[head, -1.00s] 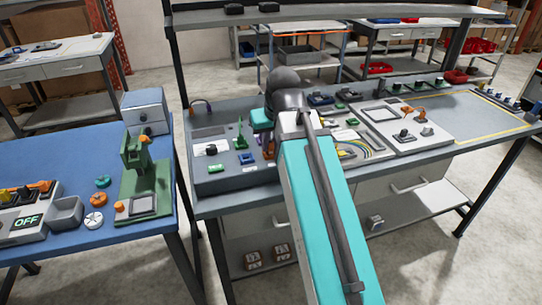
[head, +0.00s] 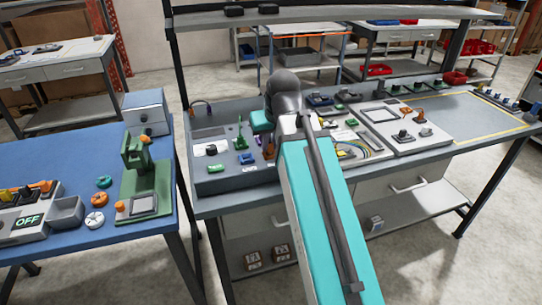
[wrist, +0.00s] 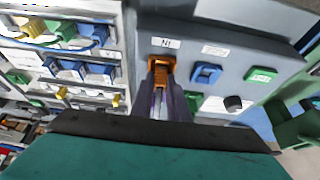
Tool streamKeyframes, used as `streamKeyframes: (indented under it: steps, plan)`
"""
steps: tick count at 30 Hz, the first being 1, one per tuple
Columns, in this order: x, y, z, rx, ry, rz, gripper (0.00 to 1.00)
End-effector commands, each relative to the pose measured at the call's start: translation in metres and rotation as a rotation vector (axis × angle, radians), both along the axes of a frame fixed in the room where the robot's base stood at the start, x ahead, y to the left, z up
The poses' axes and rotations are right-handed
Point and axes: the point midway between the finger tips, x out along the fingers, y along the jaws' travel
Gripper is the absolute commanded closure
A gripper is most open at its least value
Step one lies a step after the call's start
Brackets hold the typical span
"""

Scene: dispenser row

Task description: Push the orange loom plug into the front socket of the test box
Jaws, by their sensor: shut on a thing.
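The test box (head: 225,184) is a grey box at the left end of the middle bench. Its front panel (wrist: 185,35) fills the upper middle of the wrist view. An orange-rimmed socket (wrist: 163,60) sits there below a small white label. My gripper (wrist: 162,78) is shut on the orange loom plug (wrist: 158,101), its dark fingers pointing at this socket. The plug's front end is at or very near the opening; the fingers hide how far it is in. In the head view my arm covers most of the gripper.
A blue socket (wrist: 206,75), a green part (wrist: 261,75) and a black knob (wrist: 233,103) are beside the orange socket on the panel. A rack with blue, green and yellow connectors (wrist: 80,70) stands close on the left.

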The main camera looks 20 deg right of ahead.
Motion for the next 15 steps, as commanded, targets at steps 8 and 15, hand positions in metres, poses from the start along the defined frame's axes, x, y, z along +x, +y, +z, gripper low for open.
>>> streamKeyframes:
  steps: [8, 15]
  plan:
    - [-0.0094, 0.0002, -0.0217, 0.001, 0.043, 0.000, 1.00]
    - [-0.0097, 0.0001, -0.0224, 0.000, 0.043, 0.000, 1.00]
